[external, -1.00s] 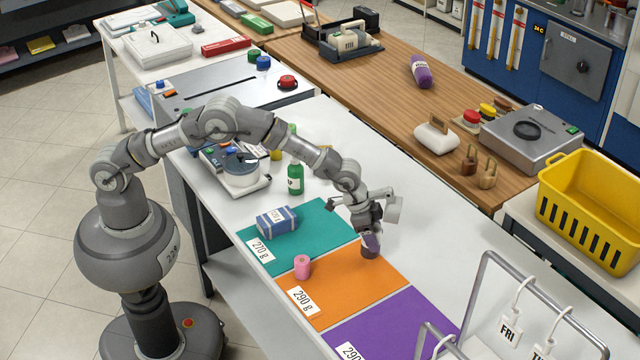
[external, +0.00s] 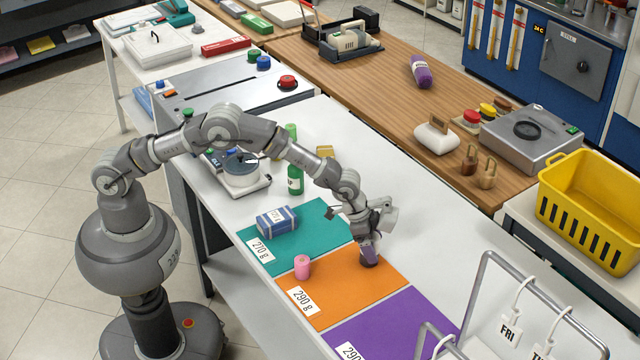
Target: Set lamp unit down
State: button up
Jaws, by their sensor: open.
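A small purple object with a dark brown base, which I take to be the lamp unit (external: 369,258), stands at the far right part of the orange mat (external: 345,299). My gripper (external: 367,243) is directly over it, pointing down, with its jaws open around or just above its top. The arm hides part of the object. Its base appears to rest on the mat.
A pink roll (external: 302,266) stands at the orange mat's left edge. A blue striped pack (external: 277,220) lies on the teal mat (external: 318,237). A purple mat (external: 400,330) and a metal rail (external: 490,265) are in front. The white table (external: 460,235) is clear to the right.

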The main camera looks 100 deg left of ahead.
jog(key=s+d+r+t+p, duration=0.15)
jog(key=s+r, duration=0.25)
jog(key=r, duration=1.2)
jog(key=s+d+r+t+p, duration=0.1)
jog(key=s+r+t, duration=0.2)
jog(key=r, duration=1.2)
jog(key=s+d+r+t+p, duration=0.15)
jog(key=s+r, duration=0.25)
jog(key=r, duration=1.2)
jog(key=s+d+r+t, duration=0.2)
jog(key=s+r+t, duration=0.3)
jog(key=s+r, duration=1.3)
notch_tip(320, 180, up, 4)
jog(key=shift+s+d+f+b, duration=0.2)
jog(key=shift+s+b, duration=0.1)
jog(key=shift+o, duration=1.3)
